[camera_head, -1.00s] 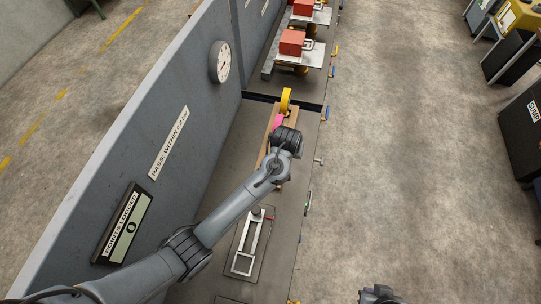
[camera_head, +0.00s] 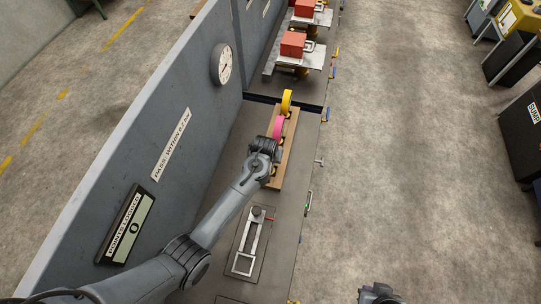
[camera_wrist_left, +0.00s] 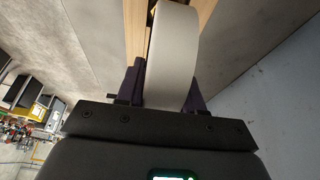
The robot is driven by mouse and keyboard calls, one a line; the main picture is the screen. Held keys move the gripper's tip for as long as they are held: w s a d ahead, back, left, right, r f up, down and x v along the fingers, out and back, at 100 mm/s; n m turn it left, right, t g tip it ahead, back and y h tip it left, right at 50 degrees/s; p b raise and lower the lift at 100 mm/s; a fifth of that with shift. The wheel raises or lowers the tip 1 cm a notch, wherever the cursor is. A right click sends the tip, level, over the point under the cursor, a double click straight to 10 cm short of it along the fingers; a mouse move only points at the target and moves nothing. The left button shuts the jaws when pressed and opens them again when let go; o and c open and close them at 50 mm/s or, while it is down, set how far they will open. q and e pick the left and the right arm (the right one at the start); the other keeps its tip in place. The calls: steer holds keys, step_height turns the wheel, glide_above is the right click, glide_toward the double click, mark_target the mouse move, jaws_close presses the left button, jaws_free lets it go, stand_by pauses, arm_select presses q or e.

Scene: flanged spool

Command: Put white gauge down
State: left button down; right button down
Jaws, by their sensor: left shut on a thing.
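The white gauge (camera_wrist_left: 172,50) is a pale, thick curved disc. It stands between the purple fingers of my left gripper (camera_wrist_left: 163,88), which is shut on it. In the head view my left gripper (camera_head: 265,157) is over the near left part of the wooden rack (camera_head: 285,160), and my wrist hides the white gauge there. A pink disc (camera_head: 278,125) and a yellow disc (camera_head: 286,101) stand in the rack, just beyond the gripper. The rack's wood also shows beyond the gauge in the left wrist view (camera_wrist_left: 134,30). I cannot tell whether the gauge touches the rack.
A dark plate with a metal fixture (camera_head: 245,262) lies on the bench nearer me. A grey wall with a clock (camera_head: 221,63) and a score display (camera_head: 128,228) runs along the left. Red blocks (camera_head: 293,44) stand on the far stations. Part of my right arm shows at the bottom edge.

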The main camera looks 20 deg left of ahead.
stand_by(0.3)
arm_select(q)
steer(key=c, duration=0.7)
jaws_free()
steer(key=shift+f, duration=0.15)
steer(key=v, duration=1.2)
steer(key=shift+p, duration=0.35)
